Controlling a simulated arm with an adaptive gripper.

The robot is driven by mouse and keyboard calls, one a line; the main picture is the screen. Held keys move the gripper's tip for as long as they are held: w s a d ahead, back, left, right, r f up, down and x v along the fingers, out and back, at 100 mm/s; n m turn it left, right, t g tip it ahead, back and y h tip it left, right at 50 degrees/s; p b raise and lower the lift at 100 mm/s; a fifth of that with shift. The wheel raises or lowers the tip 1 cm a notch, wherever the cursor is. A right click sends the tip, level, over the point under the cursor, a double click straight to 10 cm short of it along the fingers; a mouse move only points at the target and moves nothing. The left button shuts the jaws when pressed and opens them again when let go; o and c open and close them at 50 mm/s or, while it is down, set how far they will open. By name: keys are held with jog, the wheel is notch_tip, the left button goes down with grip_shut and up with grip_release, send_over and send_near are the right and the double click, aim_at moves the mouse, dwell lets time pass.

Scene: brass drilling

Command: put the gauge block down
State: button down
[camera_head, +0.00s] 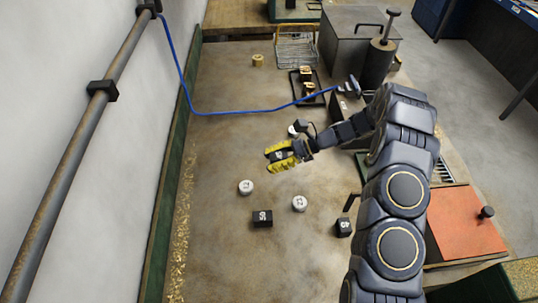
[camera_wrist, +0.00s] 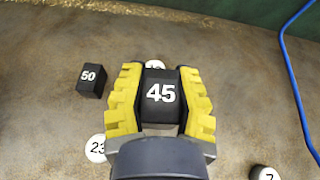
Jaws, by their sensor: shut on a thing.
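My gripper (camera_head: 281,156) has yellow fingers and is shut on the gauge block (camera_head: 277,155), a black block. In the wrist view the gauge block (camera_wrist: 160,93) shows a white 45 between the two yellow fingers (camera_wrist: 160,98). It looks held above the worn tan bench top (camera_head: 215,245); the height of its underside cannot be told. A second black block marked 50 (camera_head: 262,219) stands on the bench and also shows left of my gripper in the wrist view (camera_wrist: 92,82).
White numbered discs (camera_head: 246,187) (camera_head: 299,203) lie around the held block. Another black block (camera_head: 344,228) stands by my arm. A blue hose (camera_head: 240,112) crosses the far bench. A green edge (camera_head: 170,180) bounds the left. Bare bench lies at the near left.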

jog(key=s+r, duration=0.7)
jog(key=r, duration=0.1)
jog(key=s+d+f+n+g+h, duration=0.35)
jog(key=s+f+n+g, duration=0.25)
jog(key=s+n+g, duration=0.25)
jog(key=s+d+f+n+g+h, duration=0.1)
jog(key=s+d+n+g+h, duration=0.25)
jog(key=d+n+h, duration=0.75)
jog(key=w+d+r+n+t+h, duration=0.2)
jog(key=w+r+n+t+h, duration=0.2)
jog(key=w+n+t+h, duration=0.3)
jog(key=w+d+r+n+t+h, duration=0.25)
jog(key=w+n+t+h, duration=0.35)
jog(key=w+n, duration=0.3)
send_over(338, 190)
notch_tip(338, 190, down, 6)
jog(key=shift+m+y, duration=0.25)
notch_tip(338, 190, down, 11)
jog(key=shift+f, duration=0.1)
